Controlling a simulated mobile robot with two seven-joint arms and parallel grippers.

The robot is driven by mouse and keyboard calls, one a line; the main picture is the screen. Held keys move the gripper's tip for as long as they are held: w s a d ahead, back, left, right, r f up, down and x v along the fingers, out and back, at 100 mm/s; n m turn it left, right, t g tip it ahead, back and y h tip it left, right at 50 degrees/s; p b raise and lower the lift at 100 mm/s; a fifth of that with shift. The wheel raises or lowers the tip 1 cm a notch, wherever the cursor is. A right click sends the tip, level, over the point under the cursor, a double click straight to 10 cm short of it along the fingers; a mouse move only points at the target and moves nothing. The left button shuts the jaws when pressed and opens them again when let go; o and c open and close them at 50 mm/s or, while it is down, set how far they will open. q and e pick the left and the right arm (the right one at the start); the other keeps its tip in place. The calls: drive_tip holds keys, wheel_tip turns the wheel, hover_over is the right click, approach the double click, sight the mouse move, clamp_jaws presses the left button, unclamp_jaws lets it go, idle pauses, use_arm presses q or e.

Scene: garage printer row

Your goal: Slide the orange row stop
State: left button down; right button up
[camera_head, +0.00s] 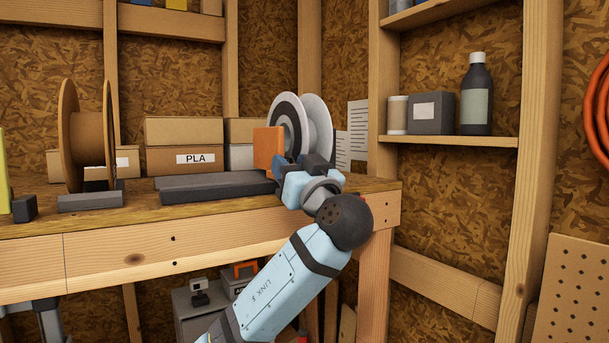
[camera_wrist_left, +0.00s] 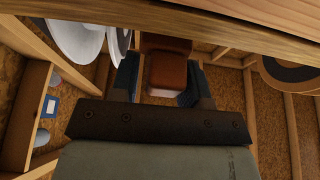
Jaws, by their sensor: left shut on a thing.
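The orange row stop (camera_head: 268,148) stands upright near the right end of the workbench (camera_head: 215,215), by a dark grey rail (camera_head: 215,187). My left gripper (camera_head: 283,167) is at its lower right side, shut on it. In the left wrist view the orange block (camera_wrist_left: 168,72) sits between the two fingers of the gripper (camera_wrist_left: 158,88). The fingers hide part of its lower edge in the head view. My right gripper is in neither view.
A grey-white spool (camera_head: 318,125) stands close behind the gripper. A brown spool (camera_head: 75,135) stands on the left. Cardboard boxes, one marked PLA (camera_head: 185,160), line the back. A wooden shelf (camera_head: 450,141) with a dark bottle (camera_head: 476,98) is at right.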

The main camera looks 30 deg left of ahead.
use_arm(q)
drive_tip(key=s+a+b, duration=0.5)
drive_tip(key=s+a, duration=0.2)
drive_tip(key=s, duration=0.5)
drive_tip(key=shift+s+a, duration=0.15)
drive_tip(key=shift+s, duration=0.1)
drive_tip(key=c, duration=0.8)
unclamp_jaws()
drive_tip(key=shift+c, duration=0.2)
